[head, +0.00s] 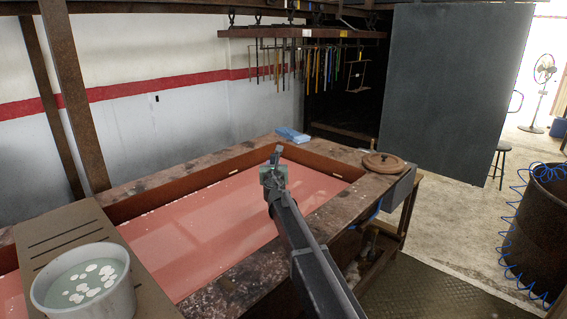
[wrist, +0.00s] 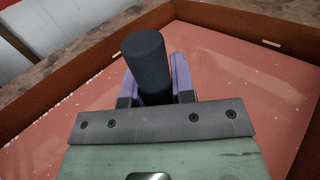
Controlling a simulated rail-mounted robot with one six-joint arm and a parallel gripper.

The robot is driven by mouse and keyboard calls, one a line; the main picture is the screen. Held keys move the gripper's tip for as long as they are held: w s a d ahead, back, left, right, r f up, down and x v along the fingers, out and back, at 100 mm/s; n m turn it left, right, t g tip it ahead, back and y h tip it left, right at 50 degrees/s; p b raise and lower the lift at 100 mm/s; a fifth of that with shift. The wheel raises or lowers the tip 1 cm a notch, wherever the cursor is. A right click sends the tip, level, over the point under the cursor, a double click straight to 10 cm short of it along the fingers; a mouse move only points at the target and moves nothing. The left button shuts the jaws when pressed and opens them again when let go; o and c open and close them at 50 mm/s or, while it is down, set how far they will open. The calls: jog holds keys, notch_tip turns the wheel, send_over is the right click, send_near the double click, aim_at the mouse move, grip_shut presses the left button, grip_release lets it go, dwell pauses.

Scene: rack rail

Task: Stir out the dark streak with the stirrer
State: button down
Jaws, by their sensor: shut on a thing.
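The tank (head: 330,165) holds flat pink-red liquid (head: 205,232), which also fills much of the wrist view (wrist: 245,85). I cannot make out a dark streak in either view; my arm covers part of the surface. My gripper (head: 275,157) is over the tank's far right part. In the wrist view my gripper (wrist: 152,82) has its purple fingers closed around a thick dark cylindrical handle, the stirrer (wrist: 145,58). The stirrer's lower end is hidden, so I cannot tell whether it touches the liquid.
A grey bucket (head: 75,300) with white pieces in liquid stands on a slotted board (head: 60,225) across the tank's near left. A round wooden lid (head: 384,162) and blue cloth (head: 292,135) lie on the rim. Hanging rods (head: 318,65) are behind; a dark panel (head: 455,85) stands right.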

jog(key=s+a, duration=0.7)
jog(key=s, duration=0.1)
jog(key=w+d, duration=0.6)
jog(key=w, duration=0.1)
jog(key=shift+w+d, duration=0.3)
jog(key=shift+d, duration=0.05)
jog(key=shift+r, duration=0.15)
notch_tip(320, 180, up, 16)
jog(key=p, duration=1.6)
dwell(2.6)
